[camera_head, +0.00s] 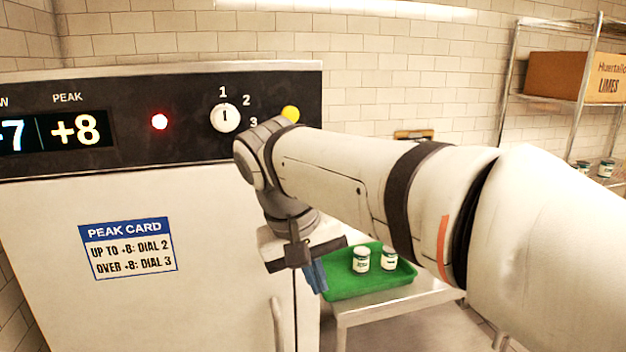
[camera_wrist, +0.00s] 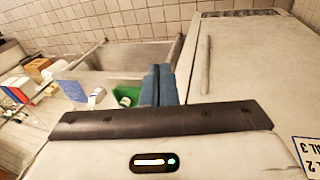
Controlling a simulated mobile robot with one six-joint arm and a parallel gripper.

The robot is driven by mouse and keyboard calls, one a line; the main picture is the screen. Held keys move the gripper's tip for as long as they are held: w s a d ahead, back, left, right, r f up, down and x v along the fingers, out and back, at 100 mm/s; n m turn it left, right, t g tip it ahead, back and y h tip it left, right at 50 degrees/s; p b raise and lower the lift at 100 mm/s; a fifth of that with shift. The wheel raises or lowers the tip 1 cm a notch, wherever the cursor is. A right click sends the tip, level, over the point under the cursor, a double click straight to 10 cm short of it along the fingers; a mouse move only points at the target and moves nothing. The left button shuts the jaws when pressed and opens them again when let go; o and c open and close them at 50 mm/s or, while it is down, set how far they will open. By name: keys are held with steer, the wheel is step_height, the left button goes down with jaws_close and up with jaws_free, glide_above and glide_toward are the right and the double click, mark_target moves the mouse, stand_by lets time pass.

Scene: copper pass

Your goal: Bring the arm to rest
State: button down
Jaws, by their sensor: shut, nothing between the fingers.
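My arm reaches in from the right of the head view, and my gripper (camera_head: 316,276) hangs low in front of the white cabinet's right side. Its blue fingers are shut together and hold nothing. They also show in the wrist view (camera_wrist: 160,84), with the green tray behind them. The gripper appears apart from the cabinet and tray, though the exact gap is hard to judge. The cabinet's dial (camera_head: 225,117) is a white knob with its mark upright, toward 1. My wrist hides part of the panel near the 3.
The green tray (camera_head: 342,284) holds two white jars (camera_head: 361,260) on a steel table (camera_head: 400,303). The panel has a red lamp (camera_head: 160,121), a yellow button (camera_head: 290,113) and a PEAK display (camera_head: 75,129) reading +8. A peak card (camera_head: 128,248) is below. A wire shelf (camera_head: 545,97) holds a LIMES box (camera_head: 560,76).

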steer(key=s+d+f+m+y, duration=0.1)
steer(key=s+d+f, duration=0.3)
steer(key=d+f, duration=0.3)
steer(key=s+d+f+m+t+y, duration=0.1)
steer(key=s+d+f, duration=0.4)
steer(key=d+f, duration=0.2)
steer(key=shift+d+f+t+y+b, duration=0.3)
steer(key=shift+f+y+b, duration=0.1)
steer(key=shift+f, duration=0.3)
steer(key=shift+s, duration=0.1)
